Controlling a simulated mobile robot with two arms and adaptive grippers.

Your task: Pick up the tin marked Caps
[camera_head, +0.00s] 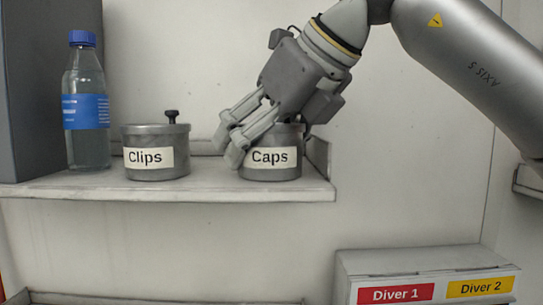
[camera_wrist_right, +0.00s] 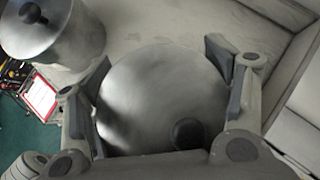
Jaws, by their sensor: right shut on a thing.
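The grey tin marked Caps (camera_head: 270,160) stands upright on the right part of the shelf (camera_head: 215,190), its white label facing me. My right gripper (camera_head: 232,146) reaches down to it from above and is shut on it. In the right wrist view the fingers lie on either side of the round metal tin (camera_wrist_right: 155,95), whose lid has a dark knob. The tin's base looks to be on the shelf. The gripper hides the upper part of the tin in the head view. My left gripper is not in view.
A matching tin marked Clips (camera_head: 156,152) stands to the left, also seen in the right wrist view (camera_wrist_right: 60,35). A water bottle (camera_head: 86,105) stands further left. A raised side wall (camera_head: 319,158) closes the shelf's right end. A Diver 1 and Diver 2 box (camera_head: 425,268) is below right.

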